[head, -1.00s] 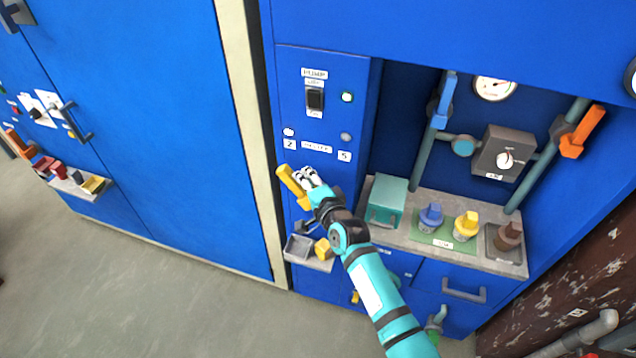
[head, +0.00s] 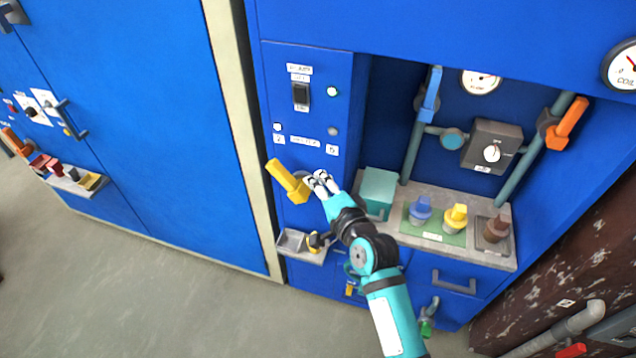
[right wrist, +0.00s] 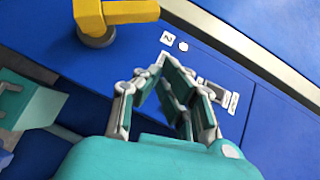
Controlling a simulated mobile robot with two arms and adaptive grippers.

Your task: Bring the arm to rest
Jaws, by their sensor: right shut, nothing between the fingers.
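My right arm (head: 372,260) is teal and black and reaches up from the bottom of the head view. My right gripper (head: 322,182) is shut and empty, in front of the blue panel. It is just right of the yellow lever handle (head: 287,180), and a gap between them cannot be judged in the head view. In the right wrist view the fingers (right wrist: 172,80) point at the panel, and the yellow handle (right wrist: 125,12) is at the upper left, apart from them. My left gripper does not show.
A teal box (head: 378,188) stands right of the gripper on a grey counter (head: 400,236) with blue, yellow and brown knobbed parts. A small shelf with a grey tray (head: 292,241) is below the handle. Pipes with blue and orange levers (head: 566,122) are at the right.

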